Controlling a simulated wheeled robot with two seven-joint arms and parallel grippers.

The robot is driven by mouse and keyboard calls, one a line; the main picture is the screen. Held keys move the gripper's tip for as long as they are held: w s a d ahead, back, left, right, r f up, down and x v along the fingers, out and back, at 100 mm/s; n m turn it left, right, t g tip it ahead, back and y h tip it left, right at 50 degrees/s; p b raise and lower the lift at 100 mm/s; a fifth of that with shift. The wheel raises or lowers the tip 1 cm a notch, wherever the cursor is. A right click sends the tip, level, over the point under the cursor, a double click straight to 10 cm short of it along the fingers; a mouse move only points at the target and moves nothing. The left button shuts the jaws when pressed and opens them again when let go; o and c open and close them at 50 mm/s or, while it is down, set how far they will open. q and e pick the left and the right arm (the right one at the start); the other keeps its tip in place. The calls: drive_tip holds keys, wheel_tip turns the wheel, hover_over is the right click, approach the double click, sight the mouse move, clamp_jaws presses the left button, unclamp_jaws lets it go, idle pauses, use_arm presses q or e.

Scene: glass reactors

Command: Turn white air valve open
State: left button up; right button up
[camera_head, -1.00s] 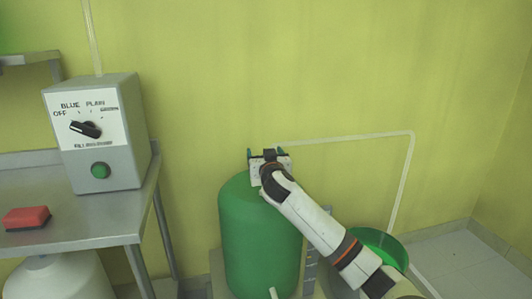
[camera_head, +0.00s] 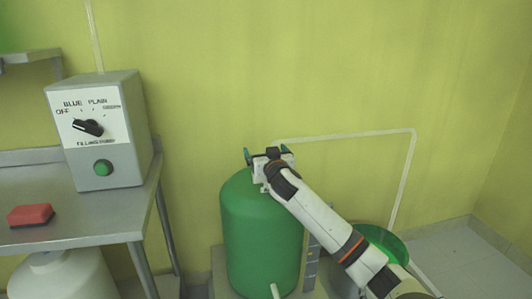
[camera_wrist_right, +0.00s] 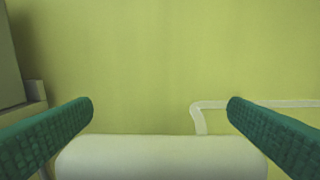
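My right gripper (camera_head: 266,152) is over the top of the green tank (camera_head: 260,235), with its green fingers apart. In the right wrist view the two fingers (camera_wrist_right: 160,112) stand wide open at the left and right. A pale, smooth, rounded white thing (camera_wrist_right: 160,158) lies low between them, close to the camera; it may be the white air valve, but I cannot tell for sure. I see no contact between it and the fingers. In the head view my gripper and wrist hide the tank's top fitting. My left gripper is out of view.
A thin white pipe (camera_head: 345,136) runs along the wall from behind my gripper, then down to the right. A green-rimmed bucket (camera_head: 391,244) stands right of the tank. At left, a metal table (camera_head: 95,222) bears a grey control box (camera_head: 130,150) and a red block (camera_head: 31,215).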

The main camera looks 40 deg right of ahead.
drive_tip(key=shift+s+a, duration=0.2)
drive_tip(key=shift+s, duration=0.1)
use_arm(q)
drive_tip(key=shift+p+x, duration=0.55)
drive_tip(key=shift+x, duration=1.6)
use_arm(e)
drive_tip(key=v, duration=1.1)
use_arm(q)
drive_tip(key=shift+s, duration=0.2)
use_arm(e)
drive_tip(key=shift+s, duration=0.15)
